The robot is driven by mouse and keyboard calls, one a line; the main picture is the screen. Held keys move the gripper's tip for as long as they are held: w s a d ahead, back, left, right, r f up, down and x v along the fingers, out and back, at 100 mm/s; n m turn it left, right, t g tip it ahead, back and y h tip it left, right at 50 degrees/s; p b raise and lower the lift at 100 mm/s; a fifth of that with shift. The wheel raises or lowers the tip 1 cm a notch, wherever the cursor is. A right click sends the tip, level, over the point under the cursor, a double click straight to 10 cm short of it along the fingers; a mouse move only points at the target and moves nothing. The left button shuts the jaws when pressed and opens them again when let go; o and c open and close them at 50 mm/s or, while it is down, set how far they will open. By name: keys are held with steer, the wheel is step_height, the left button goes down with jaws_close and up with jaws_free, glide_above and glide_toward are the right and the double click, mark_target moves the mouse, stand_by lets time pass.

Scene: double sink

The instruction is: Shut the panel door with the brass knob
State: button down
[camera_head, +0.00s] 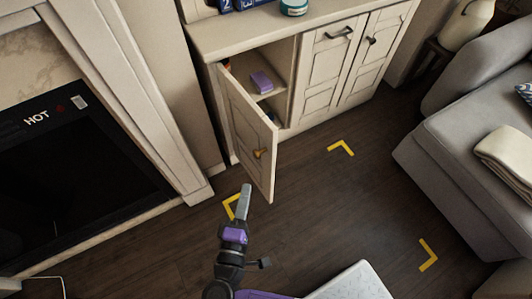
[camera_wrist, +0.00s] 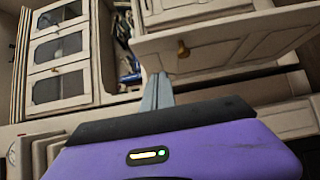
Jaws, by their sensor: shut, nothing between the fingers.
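The cream panel door (camera_head: 238,122) with the brass knob (camera_head: 259,153) stands wide open on the left part of the cabinet. It is hinged at the cabinet's left side and swings out toward me. In the wrist view the door (camera_wrist: 230,42) and its brass knob (camera_wrist: 183,49) fill the upper right. My gripper (camera_head: 245,188) is shut and empty. In the head view its tips are just left of the door's lower free corner, below the knob. In the wrist view the fingers (camera_wrist: 157,92) point up toward the door's edge. I cannot tell whether they touch it.
The open compartment holds a purple box (camera_head: 262,82) on its shelf. Two other cabinet doors with dark handles (camera_head: 340,33) are shut. A black fireplace (camera_head: 70,165) is at left, a grey sofa (camera_head: 470,130) at right. Dark floor with yellow corner marks (camera_head: 341,147) is free between.

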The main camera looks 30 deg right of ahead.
glide_toward(270, 143)
steer(key=w, duration=0.4)
steer(key=shift+w+d+p, duration=0.15)
steer(key=shift+d+p, duration=0.2)
steer(key=shift+d, duration=0.55)
steer(key=shift+w+d+p, duration=0.2)
steer(key=shift+d+p, duration=0.15)
steer(key=shift+d, duration=0.55)
steer(key=shift+d, duration=0.1)
